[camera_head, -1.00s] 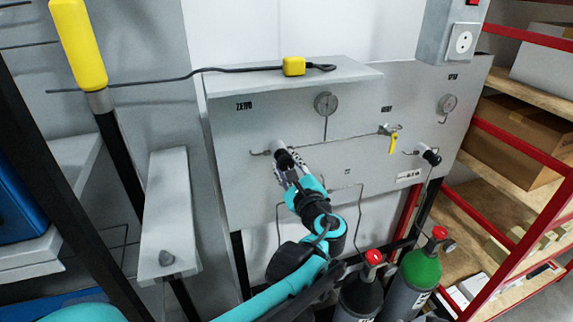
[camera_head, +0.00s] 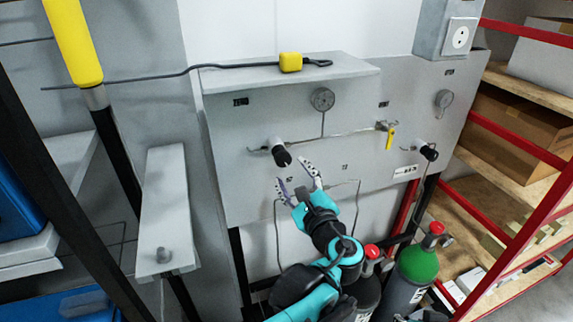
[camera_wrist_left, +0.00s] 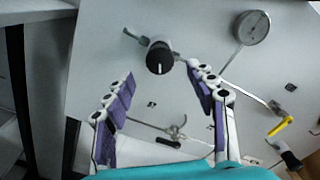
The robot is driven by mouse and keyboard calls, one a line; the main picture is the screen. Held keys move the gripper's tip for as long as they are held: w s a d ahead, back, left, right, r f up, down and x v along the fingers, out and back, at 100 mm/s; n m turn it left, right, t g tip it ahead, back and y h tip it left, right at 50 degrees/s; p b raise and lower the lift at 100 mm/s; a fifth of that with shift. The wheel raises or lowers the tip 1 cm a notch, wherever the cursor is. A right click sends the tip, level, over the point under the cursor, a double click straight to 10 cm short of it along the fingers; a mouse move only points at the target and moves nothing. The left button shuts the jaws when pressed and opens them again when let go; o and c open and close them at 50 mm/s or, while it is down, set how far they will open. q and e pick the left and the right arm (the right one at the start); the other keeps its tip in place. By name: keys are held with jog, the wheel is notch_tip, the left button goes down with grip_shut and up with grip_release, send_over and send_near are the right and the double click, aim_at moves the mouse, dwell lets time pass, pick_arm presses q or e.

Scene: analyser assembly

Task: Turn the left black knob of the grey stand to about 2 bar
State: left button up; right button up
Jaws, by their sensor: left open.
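The left black knob (camera_head: 283,158) sticks out from the front panel of the grey stand (camera_head: 230,130), below a round gauge (camera_head: 323,99). My right gripper is not seen.
A second black knob (camera_head: 428,152) and gauge (camera_head: 444,98) are at the right of the panel. A yellow-handled valve (camera_head: 390,138) sits between. Gas cylinders (camera_head: 416,264) stand below. A red-framed shelf (camera_head: 515,150) is at the right.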

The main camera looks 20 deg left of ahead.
pick_arm(q)
jog(key=v, duration=0.5)
dwell(0.3)
jog(key=s+a+f+n+g+h+b, duration=0.1)
jog(key=s+a+f+n+g+b, duration=0.2)
jog(key=f, duration=0.4)
jog(key=s+a+f+n+g+h+b, duration=0.1)
jog(key=s+a+f+n+b, duration=0.2)
jog(key=f, duration=0.4)
jog(key=s+a+f+n+g+h+b, duration=0.1)
jog(key=a+f+n+g+h+b, duration=0.15)
jog(key=a+f, duration=0.35)
jog(key=s+d+f+n+h+b, duration=0.2)
jog(key=s+f+n+b, duration=0.1)
jog(key=f+n, duration=0.3)
jog(key=s+d+f+n+g+h+b, duration=0.1)
jog(key=s+d+f+n+h+b, duration=0.1)
jog(key=s+f+n, duration=0.3)
notch_tip(320, 180, down, 3)
jog(key=shift+s+d+n+h+b, duration=0.2)
jog(key=shift+d+n+h+b, duration=0.15)
jog(key=shift+n+h+b, duration=0.5)
